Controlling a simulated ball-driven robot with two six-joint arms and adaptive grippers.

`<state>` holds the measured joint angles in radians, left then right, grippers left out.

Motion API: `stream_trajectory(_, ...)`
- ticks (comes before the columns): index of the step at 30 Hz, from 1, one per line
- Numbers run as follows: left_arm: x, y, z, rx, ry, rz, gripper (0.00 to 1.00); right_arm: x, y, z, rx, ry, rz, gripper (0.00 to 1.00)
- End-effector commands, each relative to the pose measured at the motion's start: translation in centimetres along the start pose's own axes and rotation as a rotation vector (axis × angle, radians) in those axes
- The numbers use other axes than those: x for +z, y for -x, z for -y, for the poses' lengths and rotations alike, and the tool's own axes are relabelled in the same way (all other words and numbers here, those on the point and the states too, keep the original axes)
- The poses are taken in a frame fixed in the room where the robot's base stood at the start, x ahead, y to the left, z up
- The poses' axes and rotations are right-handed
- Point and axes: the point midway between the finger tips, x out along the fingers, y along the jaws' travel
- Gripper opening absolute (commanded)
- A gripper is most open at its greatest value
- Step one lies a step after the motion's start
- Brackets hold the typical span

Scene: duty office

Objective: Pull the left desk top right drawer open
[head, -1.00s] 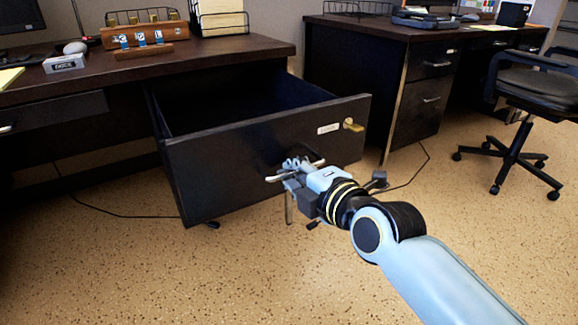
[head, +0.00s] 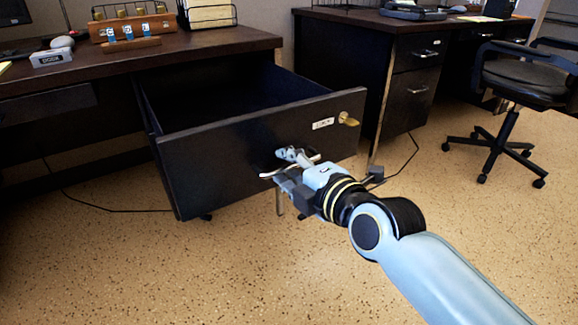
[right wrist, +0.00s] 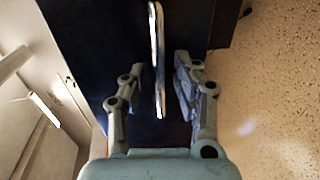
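The left desk's top right drawer (head: 240,152) is black and stands far out from the left desk (head: 160,55), its inside showing empty. Its front has a silver bar handle (head: 268,174), a white label (head: 323,123) and a brass key (head: 348,119) in the lock. My right gripper (head: 292,170) is at the handle. In the right wrist view the open fingers (right wrist: 152,95) stand on either side of the handle (right wrist: 158,60), with gaps between. My left gripper is not in view.
A second dark desk (head: 385,70) stands to the right, with a black office chair (head: 530,80) in front of it. A wooden holder (head: 130,28) and a nameplate block (head: 52,57) sit on the left desk. The speckled floor in front is clear apart from a thin cable.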

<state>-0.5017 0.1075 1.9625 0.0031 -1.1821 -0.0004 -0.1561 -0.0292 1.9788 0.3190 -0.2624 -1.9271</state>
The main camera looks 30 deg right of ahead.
Motion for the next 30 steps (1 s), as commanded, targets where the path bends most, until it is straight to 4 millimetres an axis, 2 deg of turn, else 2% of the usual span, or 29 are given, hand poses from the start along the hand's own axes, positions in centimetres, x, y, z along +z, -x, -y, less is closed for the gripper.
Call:
stream_trajectory(8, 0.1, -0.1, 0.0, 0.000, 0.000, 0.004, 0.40, 0.0, 0.1, 0.0, 0.000, 0.000, 0.000, 0.33)
stream_trajectory(11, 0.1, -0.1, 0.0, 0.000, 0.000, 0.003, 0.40, 0.0, 0.8, 0.1, -0.001, -0.001, 0.000, 0.33)
stream_trajectory(14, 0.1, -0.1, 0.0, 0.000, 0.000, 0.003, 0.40, 0.0, 2.4, 0.1, -0.002, -0.001, 0.000, 0.33)
stream_trajectory(24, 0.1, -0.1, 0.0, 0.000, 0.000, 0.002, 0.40, 0.0, 9.7, 0.1, -0.003, 0.001, -0.001, 0.33)
stream_trajectory(30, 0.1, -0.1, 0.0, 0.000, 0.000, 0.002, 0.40, 0.0, 11.8, 0.1, -0.002, 0.000, 0.000, 0.33)
